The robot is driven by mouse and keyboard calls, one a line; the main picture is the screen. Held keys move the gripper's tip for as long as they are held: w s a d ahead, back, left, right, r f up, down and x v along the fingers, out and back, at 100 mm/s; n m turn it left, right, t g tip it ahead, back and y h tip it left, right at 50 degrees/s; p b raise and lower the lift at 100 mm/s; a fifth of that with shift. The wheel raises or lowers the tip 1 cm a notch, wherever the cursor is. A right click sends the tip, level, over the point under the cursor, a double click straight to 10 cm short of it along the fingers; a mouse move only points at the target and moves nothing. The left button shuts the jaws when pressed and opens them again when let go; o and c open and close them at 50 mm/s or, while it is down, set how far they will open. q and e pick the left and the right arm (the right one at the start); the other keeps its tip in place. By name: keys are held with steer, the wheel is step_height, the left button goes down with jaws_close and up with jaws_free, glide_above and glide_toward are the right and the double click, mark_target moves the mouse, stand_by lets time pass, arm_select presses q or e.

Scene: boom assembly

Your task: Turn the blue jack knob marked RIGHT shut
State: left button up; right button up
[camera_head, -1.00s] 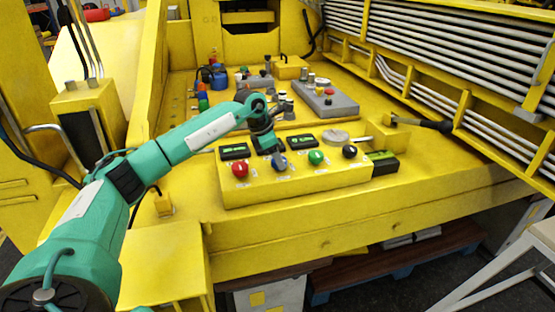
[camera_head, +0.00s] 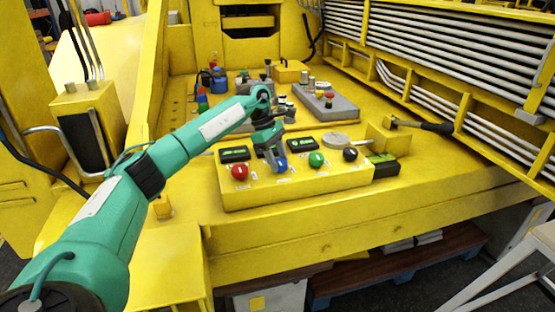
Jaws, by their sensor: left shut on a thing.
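The blue jack knob (camera_head: 281,166) is on the front of the yellow control box (camera_head: 300,185), between a red knob (camera_head: 239,172) and a green knob (camera_head: 316,159). Its marking is too small to read. My left gripper (camera_head: 275,160) reaches down from above and behind, and its jaws are shut on the blue knob. The fingers partly cover the knob, so I cannot tell its exact turn. My right gripper is not in view.
A black knob (camera_head: 350,154) is at the right of the same box, with small dark displays behind the row. A round grey disc (camera_head: 335,140) stands behind the green knob. Grey blocks with more knobs (camera_head: 328,103) are farther back. The yellow deck in front is clear.

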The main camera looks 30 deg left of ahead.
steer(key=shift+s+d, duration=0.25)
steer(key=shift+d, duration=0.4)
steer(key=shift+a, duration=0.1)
arm_select(q)
steer(key=o, duration=0.9)
steer(key=shift+o, duration=0.4)
steer(key=shift+a+r, duration=0.2)
steer(key=shift+r, duration=0.15)
steer(key=b+v, duration=0.1)
steer(key=v, duration=1.2)
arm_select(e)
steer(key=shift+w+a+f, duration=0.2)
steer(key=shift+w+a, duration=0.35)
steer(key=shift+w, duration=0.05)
